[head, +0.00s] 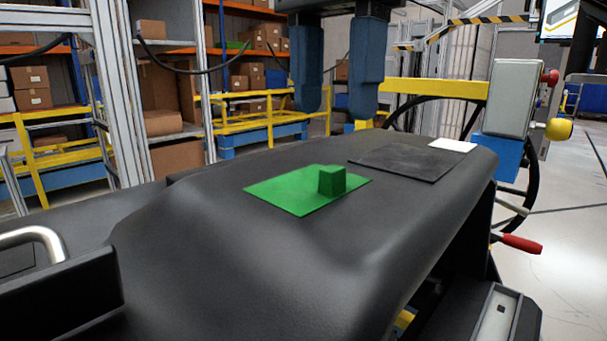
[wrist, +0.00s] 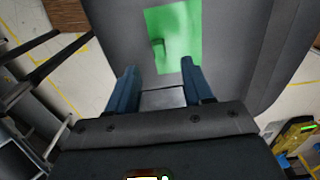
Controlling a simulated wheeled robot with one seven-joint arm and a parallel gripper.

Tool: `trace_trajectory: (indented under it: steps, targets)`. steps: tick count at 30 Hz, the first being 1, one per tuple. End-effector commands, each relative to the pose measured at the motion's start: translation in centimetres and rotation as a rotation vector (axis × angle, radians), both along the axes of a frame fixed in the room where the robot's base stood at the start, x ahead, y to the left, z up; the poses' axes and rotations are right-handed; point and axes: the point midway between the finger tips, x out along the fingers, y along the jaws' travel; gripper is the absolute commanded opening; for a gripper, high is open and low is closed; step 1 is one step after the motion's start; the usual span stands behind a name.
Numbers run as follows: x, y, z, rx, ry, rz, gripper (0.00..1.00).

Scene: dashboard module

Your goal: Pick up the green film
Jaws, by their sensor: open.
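The green film (head: 289,193) lies flat on top of the black dashboard module (head: 230,250), with a small raised green block-shaped tab (head: 332,181) on its right part. The film also shows in the wrist view (wrist: 180,35), beyond my fingertips, with the tab (wrist: 157,47) near its left edge. My gripper (head: 338,105) hangs above and behind the film in the head view, its two blue fingers apart and nothing between them. In the wrist view my gripper (wrist: 160,80) is open, apart from the film.
A dark flat panel (head: 402,162) and a white patch (head: 453,145) lie on the dashboard to the right of the film. A grey box with a red knob (head: 514,97) and a yellow bar (head: 435,88) stand behind. Shelves with cartons (head: 160,122) are in the background.

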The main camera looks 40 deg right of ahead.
Motion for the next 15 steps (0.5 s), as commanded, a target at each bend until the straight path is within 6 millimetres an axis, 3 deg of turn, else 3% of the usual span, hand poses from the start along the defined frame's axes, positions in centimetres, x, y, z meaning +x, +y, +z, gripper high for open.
trace_trajectory:
  steps: [15]
  targets:
    - [-0.2,0.4,-6.1,0.0,0.001,0.001,0.51]
